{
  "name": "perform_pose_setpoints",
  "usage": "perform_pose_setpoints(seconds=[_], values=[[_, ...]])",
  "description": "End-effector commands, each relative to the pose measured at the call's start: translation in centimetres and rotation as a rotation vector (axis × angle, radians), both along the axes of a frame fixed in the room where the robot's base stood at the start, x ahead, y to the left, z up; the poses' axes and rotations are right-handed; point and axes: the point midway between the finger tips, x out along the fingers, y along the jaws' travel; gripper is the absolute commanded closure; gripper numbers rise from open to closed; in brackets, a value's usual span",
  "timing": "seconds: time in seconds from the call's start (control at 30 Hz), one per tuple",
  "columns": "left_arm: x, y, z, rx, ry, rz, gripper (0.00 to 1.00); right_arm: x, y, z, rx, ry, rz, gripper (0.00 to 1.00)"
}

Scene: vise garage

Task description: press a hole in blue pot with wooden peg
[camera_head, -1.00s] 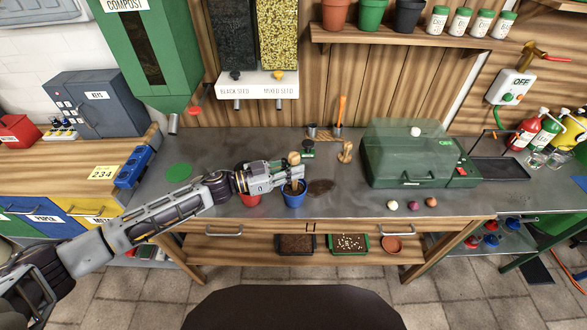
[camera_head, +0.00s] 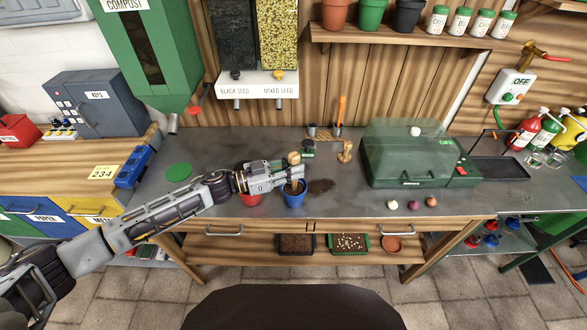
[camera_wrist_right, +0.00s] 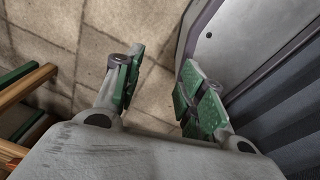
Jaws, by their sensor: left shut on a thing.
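The blue pot (camera_head: 294,199) stands on the grey bench top near its front edge, with dark fill inside. My left gripper (camera_head: 292,176) is directly above this pot and shut on the wooden peg (camera_head: 294,157). The peg's round knob sticks up above the fingers. Its lower part is partly hidden by the fingers and points down at the pot; I cannot tell how deep its tip is. My right gripper (camera_wrist_right: 158,90) is open and empty over the tiled floor in the right wrist view.
A wooden stamp (camera_head: 346,152) and a green propagator (camera_head: 410,168) are to the right. Several small balls (camera_head: 411,204) lie near the front edge. The bench left of my gripper is mostly clear.

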Motion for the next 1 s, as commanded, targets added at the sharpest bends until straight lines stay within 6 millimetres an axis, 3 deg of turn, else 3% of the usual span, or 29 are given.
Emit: perform_pose_setpoints(seconds=[0.33, 0.77, 1.0], values=[[-0.1, 0.1, -0.4, 0.004, 0.004, 0.001, 1.0, -2.3, 3.0, -0.3, 0.032, 0.025, -0.005, 0.6], [-0.1, 0.1, -0.4, 0.004, 0.004, 0.001, 1.0, -2.0, 3.8, -0.3, 0.04, 0.024, -0.005, 0.6], [-0.1, 0.0, 1.0, 0.003, 0.003, 0.001, 1.0, -2.0, 5.5, 1.2, 0.058, 0.025, -0.007, 0.6]])
